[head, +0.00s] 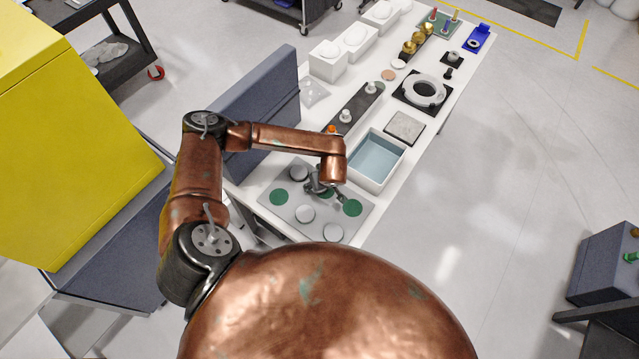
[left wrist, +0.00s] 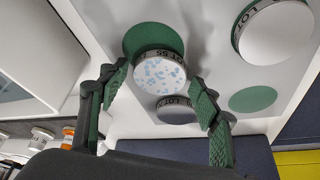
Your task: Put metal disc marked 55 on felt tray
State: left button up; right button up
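The metal disc marked 55 (left wrist: 160,77) has a pale face with blue specks and a dark lettered rim. My left gripper (left wrist: 159,75) has its fingers at the disc's two sides and seems shut on it, just above a bare green spot (left wrist: 148,37). In the head view my left gripper (head: 318,186) is low over a grey plate (head: 268,210) with green spots and other pale discs (head: 305,214); the held disc is hard to make out there. The blue-lined white tray (head: 375,158), probably the felt tray, looks empty. My right gripper is not in view.
A grey square plate (head: 404,128) lies behind the tray. A dark strip with pegs (head: 360,107), a ring fixture (head: 422,92) and white boxes (head: 328,60) stand farther back. A blue-grey panel (head: 255,95) borders the table on the left.

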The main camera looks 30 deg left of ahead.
pick_arm(q)
jog(key=shift+o, duration=0.4)
jog(key=shift+r, duration=0.2)
jog(key=b+v, duration=0.2)
jog(key=v, duration=1)
jog(key=shift+b, duration=0.3)
